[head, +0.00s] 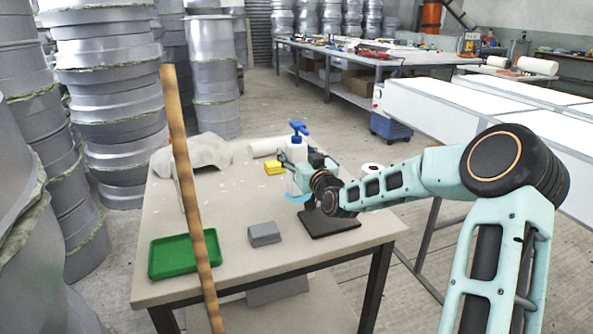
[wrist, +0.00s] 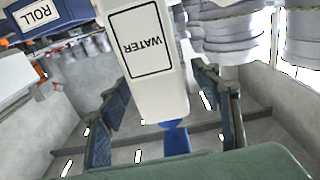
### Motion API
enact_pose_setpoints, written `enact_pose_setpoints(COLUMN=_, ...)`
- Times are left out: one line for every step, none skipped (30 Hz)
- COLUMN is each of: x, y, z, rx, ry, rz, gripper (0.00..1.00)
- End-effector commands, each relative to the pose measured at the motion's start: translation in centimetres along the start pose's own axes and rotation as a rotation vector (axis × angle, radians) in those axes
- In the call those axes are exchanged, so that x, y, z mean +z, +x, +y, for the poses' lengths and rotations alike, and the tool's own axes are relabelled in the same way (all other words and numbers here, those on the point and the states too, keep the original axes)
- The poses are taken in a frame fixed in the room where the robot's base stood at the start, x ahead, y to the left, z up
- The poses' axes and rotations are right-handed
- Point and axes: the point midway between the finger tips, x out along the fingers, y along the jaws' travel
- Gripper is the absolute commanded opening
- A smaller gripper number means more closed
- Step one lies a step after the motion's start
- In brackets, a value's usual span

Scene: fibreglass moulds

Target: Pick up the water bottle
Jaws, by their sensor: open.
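The water bottle (head: 297,151) is white with a blue pump top and stands upright near the far side of the table. In the wrist view the bottle (wrist: 150,62) appears upside down, with its WATER label facing me and its blue pump at the bottom of the picture. My gripper (head: 299,180) is at the bottle, and its arm partly hides the lower body in the head view. In the wrist view my gripper (wrist: 161,88) is open, with one finger on each side of the bottle. I see gaps between fingers and bottle.
The table (head: 160,205) also bears a green tray (head: 184,256), a grey block (head: 264,234), a yellow block (head: 275,168), a black plate (head: 331,223) and a white roll (head: 266,147). A wooden post (head: 186,190) crosses the view at left. A ROLL label (wrist: 35,15) shows beside the bottle.

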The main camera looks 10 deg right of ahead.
Motion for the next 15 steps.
enact_pose_setpoints(x=-0.02, y=0.10, z=0.01, rx=0.000, ry=0.000, rz=0.000, gripper=0.58)
enact_pose_setpoints(x=-0.03, y=0.11, z=0.02, rx=0.000, ry=0.000, rz=0.000, gripper=0.58)
enact_pose_setpoints(x=-0.04, y=0.10, z=0.02, rx=0.000, ry=0.000, rz=0.000, gripper=0.58)
enact_pose_setpoints(x=-0.04, y=0.09, z=0.02, rx=0.000, ry=0.000, rz=0.000, gripper=0.58)
enact_pose_setpoints(x=-0.04, y=0.08, z=0.02, rx=0.000, ry=0.000, rz=0.000, gripper=0.58)
enact_pose_setpoints(x=-0.04, y=0.08, z=0.03, rx=0.001, ry=-0.001, rz=0.000, gripper=0.58)
enact_pose_setpoints(x=-0.04, y=0.08, z=0.03, rx=0.001, ry=-0.001, rz=0.000, gripper=0.56)
enact_pose_setpoints(x=-0.04, y=0.07, z=0.03, rx=0.001, ry=-0.001, rz=0.000, gripper=0.52)
enact_pose_setpoints(x=-0.04, y=0.07, z=0.03, rx=0.001, ry=-0.001, rz=0.000, gripper=0.48)
enact_pose_setpoints(x=-0.04, y=0.06, z=0.04, rx=0.001, ry=-0.001, rz=0.000, gripper=0.45)
enact_pose_setpoints(x=-0.04, y=0.06, z=0.03, rx=0.001, ry=-0.001, rz=0.000, gripper=0.41)
enact_pose_setpoints(x=-0.04, y=0.06, z=0.04, rx=0.001, ry=-0.001, rz=0.000, gripper=0.37)
enact_pose_setpoints(x=-0.04, y=0.06, z=0.04, rx=0.001, ry=-0.001, rz=0.000, gripper=0.34)
enact_pose_setpoints(x=-0.03, y=0.06, z=0.04, rx=0.001, ry=-0.001, rz=0.000, gripper=0.30)
enact_pose_setpoints(x=-0.03, y=0.05, z=0.04, rx=0.001, ry=-0.001, rz=0.000, gripper=0.26)
